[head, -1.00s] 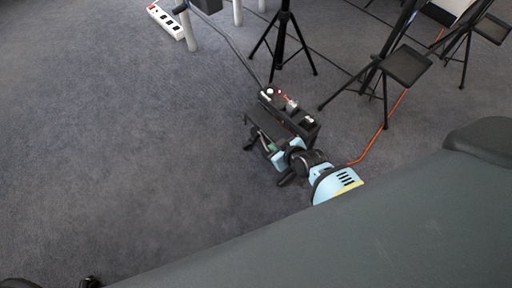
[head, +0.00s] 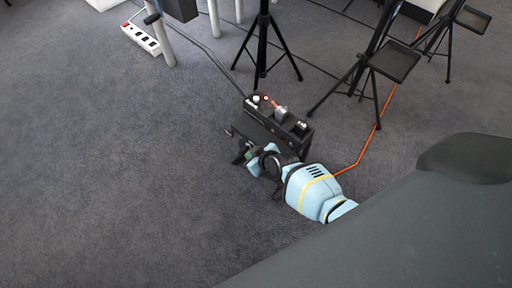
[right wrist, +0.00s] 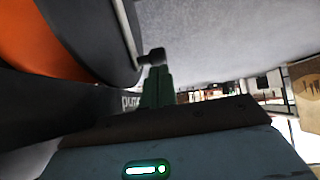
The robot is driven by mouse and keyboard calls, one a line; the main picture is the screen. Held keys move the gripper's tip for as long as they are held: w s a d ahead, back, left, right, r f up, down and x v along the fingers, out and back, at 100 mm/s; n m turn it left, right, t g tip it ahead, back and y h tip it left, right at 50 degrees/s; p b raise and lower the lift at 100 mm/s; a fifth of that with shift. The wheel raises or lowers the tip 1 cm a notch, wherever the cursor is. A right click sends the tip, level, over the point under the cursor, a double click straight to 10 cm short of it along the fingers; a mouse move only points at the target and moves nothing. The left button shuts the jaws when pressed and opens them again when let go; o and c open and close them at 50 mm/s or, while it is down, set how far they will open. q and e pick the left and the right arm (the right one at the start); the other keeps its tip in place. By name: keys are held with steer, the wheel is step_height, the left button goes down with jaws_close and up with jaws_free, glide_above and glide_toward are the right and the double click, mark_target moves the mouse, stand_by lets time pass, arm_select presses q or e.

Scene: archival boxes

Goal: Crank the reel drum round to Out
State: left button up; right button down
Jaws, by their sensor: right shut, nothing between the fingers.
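The reel drum shows in the right wrist view as an orange winding (right wrist: 35,45) inside a dark curved rim, at the upper left. A thin metal crank arm with a black knob (right wrist: 153,56) stands out beside the rim. My right gripper's green fingers (right wrist: 158,85) are together and empty, close below the knob; whether they touch it I cannot tell. In the head view my right gripper (head: 243,155) is low at the near side of a black unit (head: 272,118) on the floor. The drum cannot be made out there. Any Out marking is not readable. My left gripper is out of view.
An orange cable (head: 375,125) runs over the carpet towards the unit. Black tripod stands (head: 265,50) and a stand with a small tray (head: 395,62) are behind. A white power strip (head: 141,38) lies at upper left. The carpet at left is clear.

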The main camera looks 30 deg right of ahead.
steer(key=b+x, duration=0.1)
steer(key=x, duration=0.1)
steer(key=shift+w+a+f, duration=0.1)
steer(key=shift+w+f, duration=0.15)
steer(key=shift+w, duration=0.1)
